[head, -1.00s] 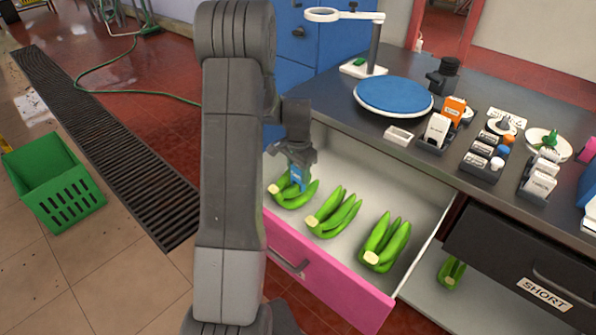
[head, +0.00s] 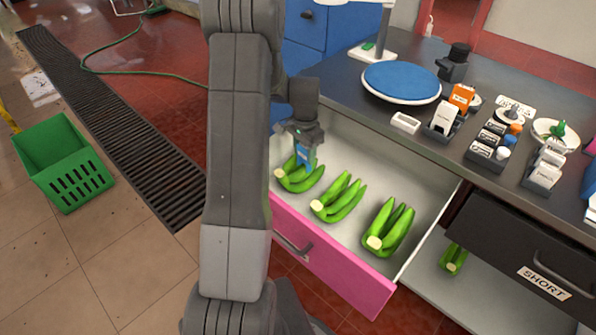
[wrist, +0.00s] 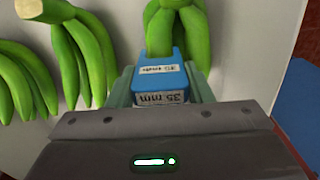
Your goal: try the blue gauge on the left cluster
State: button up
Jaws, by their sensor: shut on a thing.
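The left banana cluster (head: 300,180) is green and lies in the open pink-fronted drawer (head: 330,258), its cut end toward the drawer front. My gripper (head: 304,146) is over its far side, shut on the blue gauge (head: 306,156). In the wrist view the blue gauge (wrist: 172,80) carries white labels, one reading 35 mm. It overlaps a finger of a green cluster (wrist: 186,30); whether it touches or fits around that finger I cannot tell. The gauge's far end is partly hidden.
Two more clusters, middle (head: 339,198) and right (head: 388,230), lie in the drawer. A black drawer marked SHORT (head: 525,262) is at right. The counter holds a blue round pad (head: 401,80) and small holders. A green crate (head: 62,160) stands on the floor.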

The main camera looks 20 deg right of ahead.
jog(key=shift+r+p, duration=1.95)
jog(key=shift+r, duration=1.3)
